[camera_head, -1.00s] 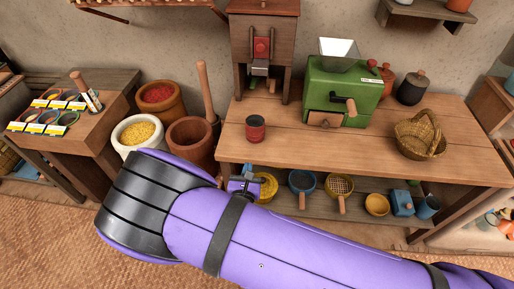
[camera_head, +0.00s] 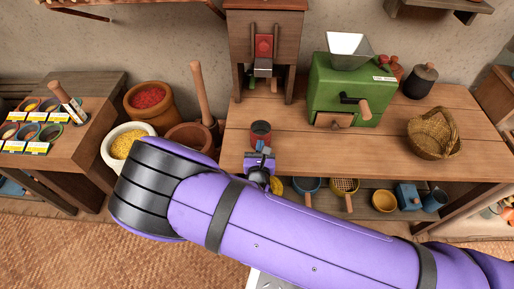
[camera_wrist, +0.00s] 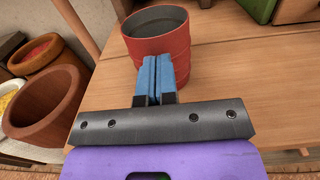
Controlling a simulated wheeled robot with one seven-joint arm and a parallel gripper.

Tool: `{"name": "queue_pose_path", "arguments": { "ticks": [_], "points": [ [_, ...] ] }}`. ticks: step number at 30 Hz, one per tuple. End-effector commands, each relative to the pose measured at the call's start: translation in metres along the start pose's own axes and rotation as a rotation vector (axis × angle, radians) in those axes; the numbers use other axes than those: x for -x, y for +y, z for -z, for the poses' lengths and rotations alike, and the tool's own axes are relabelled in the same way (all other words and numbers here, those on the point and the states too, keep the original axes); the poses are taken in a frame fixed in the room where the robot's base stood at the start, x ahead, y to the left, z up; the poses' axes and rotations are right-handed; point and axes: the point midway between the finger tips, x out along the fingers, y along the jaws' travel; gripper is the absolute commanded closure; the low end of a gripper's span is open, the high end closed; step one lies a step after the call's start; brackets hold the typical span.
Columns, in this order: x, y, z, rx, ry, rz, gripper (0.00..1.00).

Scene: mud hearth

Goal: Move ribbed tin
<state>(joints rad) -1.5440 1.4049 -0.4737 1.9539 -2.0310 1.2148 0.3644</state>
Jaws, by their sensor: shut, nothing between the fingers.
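The ribbed tin (camera_head: 261,131) is a small red, open-topped can standing upright on the wooden table. It shows large in the wrist view (camera_wrist: 160,47), with ribs around its side and a dark grey inside. My gripper (camera_head: 261,149) is at the table's front edge, just in front of the tin. In the wrist view my gripper's blue fingers (camera_wrist: 157,75) are shut together and empty, in front of the tin's lower side. I cannot tell whether they touch it. The fingers hide part of the tin's front.
A green mill (camera_head: 346,90) and a wicker basket (camera_head: 433,134) stand on the table to the right. A wooden cabinet (camera_head: 264,45) stands behind the tin. Bare tabletop (camera_head: 372,147) lies right of the tin.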

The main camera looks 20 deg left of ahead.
Motion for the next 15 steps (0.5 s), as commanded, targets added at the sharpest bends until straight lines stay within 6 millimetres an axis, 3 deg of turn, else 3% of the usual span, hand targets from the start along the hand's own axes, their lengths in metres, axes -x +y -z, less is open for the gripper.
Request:
{"name": "queue_pose_path", "arguments": {
  "ticks": [11,15],
  "points": [
    [-0.001,-0.001,0.0,0.0,0.0,-0.001,1.0],
    [-0.016,-0.001,0.0,-0.002,-0.001,0.002,1.0]
  ]
}}
